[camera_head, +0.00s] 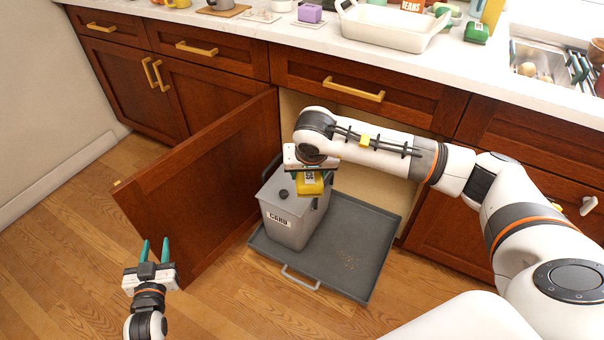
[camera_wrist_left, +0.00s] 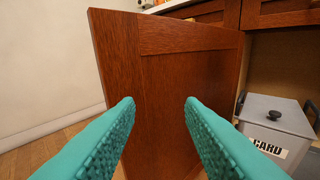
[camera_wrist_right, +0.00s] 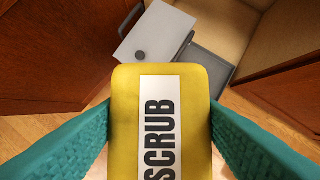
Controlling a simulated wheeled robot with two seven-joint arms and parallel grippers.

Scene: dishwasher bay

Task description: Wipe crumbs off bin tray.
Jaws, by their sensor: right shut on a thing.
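The grey bin tray (camera_head: 367,235) is pulled out of the open cabinet onto the floor side. My right gripper (camera_head: 311,187) is shut on a yellow scrub sponge (camera_wrist_right: 167,90) with a white "SCRUB" label. It holds the sponge above the bin's right side, away from the crumbs. My left gripper (camera_head: 153,248) is open and empty, in front of the cabinet door at the lower left.
The open cabinet door (camera_head: 205,190) stands out to the left of the tray. A metal handle (camera_head: 300,279) is on the tray's front edge. The counter above holds a white dish (camera_head: 385,30) and several items. The wooden floor in front is clear.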

